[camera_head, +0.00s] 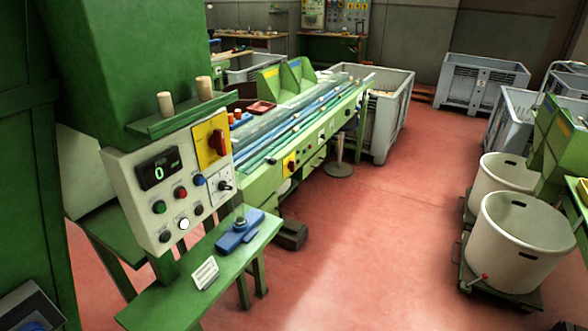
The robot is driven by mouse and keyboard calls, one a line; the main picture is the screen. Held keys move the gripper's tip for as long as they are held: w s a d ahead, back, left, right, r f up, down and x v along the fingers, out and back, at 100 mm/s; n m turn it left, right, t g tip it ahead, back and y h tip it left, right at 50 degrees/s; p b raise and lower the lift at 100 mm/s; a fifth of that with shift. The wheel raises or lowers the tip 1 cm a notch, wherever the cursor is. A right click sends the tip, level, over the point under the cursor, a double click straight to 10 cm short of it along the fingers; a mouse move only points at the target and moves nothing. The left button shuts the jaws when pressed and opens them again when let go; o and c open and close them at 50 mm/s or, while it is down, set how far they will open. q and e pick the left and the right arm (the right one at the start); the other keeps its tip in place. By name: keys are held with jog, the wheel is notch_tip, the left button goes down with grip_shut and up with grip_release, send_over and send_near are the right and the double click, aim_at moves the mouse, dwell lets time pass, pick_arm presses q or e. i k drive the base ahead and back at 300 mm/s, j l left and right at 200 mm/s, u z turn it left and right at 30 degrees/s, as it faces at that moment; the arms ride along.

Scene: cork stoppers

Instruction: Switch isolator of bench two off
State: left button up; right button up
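A red rotary isolator handle (217,143) on a yellow plate (203,155) is at the upper right of the pale control panel (152,207) at left. Its handle looks roughly upright. The panel's display (159,172) shows a green 0. A second, smaller red switch on a yellow plate (291,165) is on the front of the long green machine behind. I cannot read a bench number on either, so I cannot tell which is bench two. Neither of my grippers is in view.
A small green table (160,299) with a blue device (240,232) and a white card (205,273) stands below the panel. Two corks (165,104) stand on the ledge above. White tubs (520,245) on dollies are at right. The red floor between is clear.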

aim_at(292, 165)
jog(key=i+l+z, duration=0.1)
jog(key=i+l, duration=0.15)
jog(key=i, duration=0.3)
jog(key=i+l+z, duration=0.15)
jog(key=i, duration=0.45)
jog(key=i+l+z, duration=0.1)
jog(key=i+l, duration=0.15)
jog(key=i, duration=0.35)
jog(key=i+l, duration=0.15)
jog(key=i, duration=0.2)
jog(key=i+l+u, duration=0.1)
jog(key=i, duration=0.25)
